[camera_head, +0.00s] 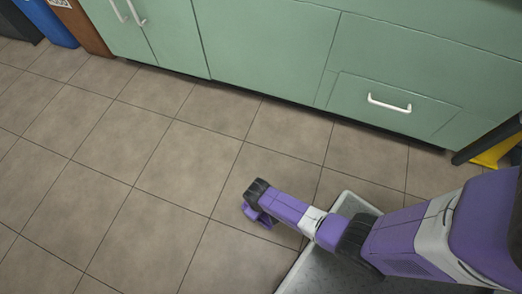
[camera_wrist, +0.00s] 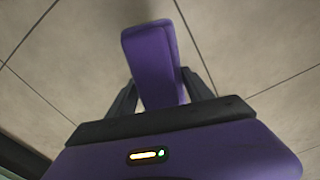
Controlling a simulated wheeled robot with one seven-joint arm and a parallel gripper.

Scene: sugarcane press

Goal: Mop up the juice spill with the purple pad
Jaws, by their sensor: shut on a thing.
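The purple pad (camera_wrist: 150,55) is a block with rounded edges, held upright between the two dark fingers of my gripper (camera_wrist: 160,92) in the wrist view. My gripper is shut on it. In the head view my arm reaches left from the lower right, low over the floor. A small purple piece at its end (camera_head: 257,215) looks like the pad, partly hidden by the gripper; I cannot tell whether it touches the floor. No juice spill can be made out in either view.
Brown tiled floor (camera_head: 130,170) lies open to the left of my arm. Green cabinets (camera_head: 265,50) with white handles line the back. A blue bin (camera_head: 50,22) and a brown panel (camera_head: 82,27) stand at far left. A yellow item (camera_head: 492,153) lies at the right edge.

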